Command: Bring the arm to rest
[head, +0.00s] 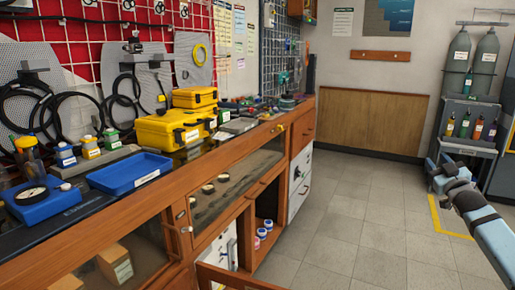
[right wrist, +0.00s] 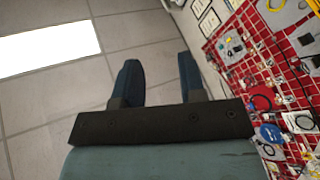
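My right arm comes in from the lower right in the head view, and its gripper (head: 436,170) is over the open floor, right of the workbench and clear of it. In the right wrist view, the two dark blue fingers of the right gripper (right wrist: 156,66) stand apart with nothing between them. Behind them are ceiling panels and a tilted view of the wall. My left arm and gripper do not show in either view.
A long wooden workbench (head: 170,205) with yellow cases (head: 172,128) and a blue tray (head: 131,174) runs along the left. A grey bottle rack (head: 470,126) with gas cylinders (head: 485,65) stands near the right gripper. The tiled floor (head: 350,215) between is clear.

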